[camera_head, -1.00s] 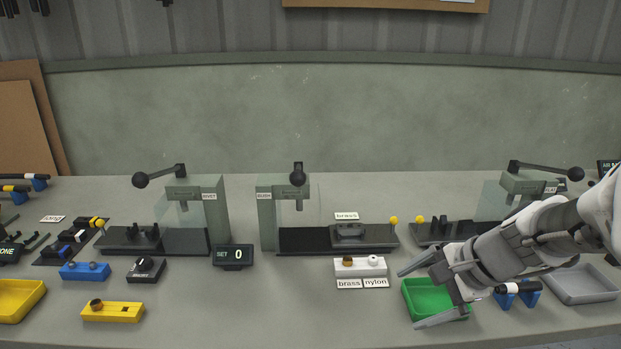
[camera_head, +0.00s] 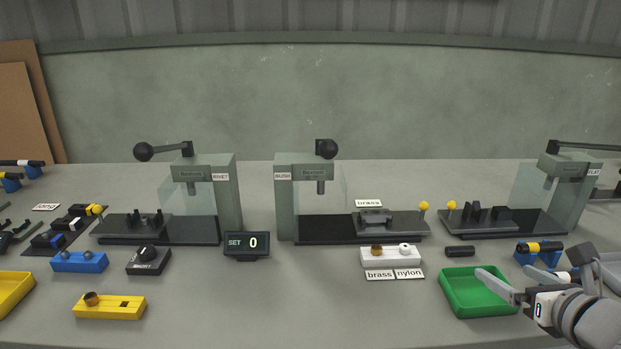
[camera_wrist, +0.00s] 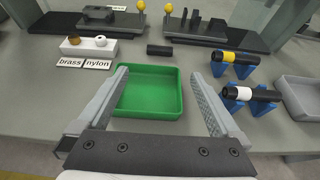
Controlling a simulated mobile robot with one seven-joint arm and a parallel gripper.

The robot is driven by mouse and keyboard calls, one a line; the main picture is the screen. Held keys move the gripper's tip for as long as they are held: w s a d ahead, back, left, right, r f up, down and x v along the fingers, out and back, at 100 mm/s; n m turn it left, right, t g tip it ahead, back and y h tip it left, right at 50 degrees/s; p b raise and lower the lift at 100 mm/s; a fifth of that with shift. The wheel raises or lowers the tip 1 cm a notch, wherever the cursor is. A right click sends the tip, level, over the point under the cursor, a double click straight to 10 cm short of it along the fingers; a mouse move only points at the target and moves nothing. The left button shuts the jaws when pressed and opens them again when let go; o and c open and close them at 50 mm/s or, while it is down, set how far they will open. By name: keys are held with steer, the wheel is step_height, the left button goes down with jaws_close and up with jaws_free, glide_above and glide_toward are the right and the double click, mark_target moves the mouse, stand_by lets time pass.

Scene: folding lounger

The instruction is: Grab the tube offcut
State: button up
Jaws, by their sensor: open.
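A short plain black cylinder, which looks like the tube offcut (camera_head: 460,251), lies on its side on the bench behind the green tray (camera_head: 444,291). It also shows in the wrist view (camera_wrist: 160,50), beyond the tray's far rim and roughly centred between my fingers. My gripper (camera_wrist: 159,74) is open and empty, with its fingers on either side of the green tray in that view. It is at the lower right in the head view, to the right of and nearer than the offcut, not touching it.
A white block (camera_head: 390,259) with brass and nylon bushes stands left of the offcut. A press fixture (camera_head: 520,229) is behind it. Banded tubes on blue stands (camera_wrist: 224,68) and a grey tray (camera_wrist: 297,92) lie to the right. The green tray is empty.

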mark_target(462, 248)
steer(key=x, duration=0.2)
steer(key=shift+w, duration=0.4)
steer(key=shift+w+r+p, duration=0.15)
steer(key=shift+p, duration=0.7)
steer(key=shift+w+d+p, duration=0.1)
steer(key=shift+w+p, duration=0.1)
steer(key=shift+p, duration=0.25)
steer(key=p+x, duration=0.1)
steer(key=p, duration=0.3)
steer(key=shift+w+f+p, duration=0.3)
steer(key=x, duration=0.5)
steer(key=shift+s+f+b, duration=0.1)
steer(key=shift+f+b, duration=0.2)
steer(key=shift+f, duration=0.05)
steer(key=shift+b+x, duration=0.75)
steer(key=shift+x, duration=2.7)
steer(key=shift+r, duration=0.15)
steer(key=c, duration=1.3)
steer(key=shift+o, duration=0.2)
steer(key=shift+r, duration=0.1)
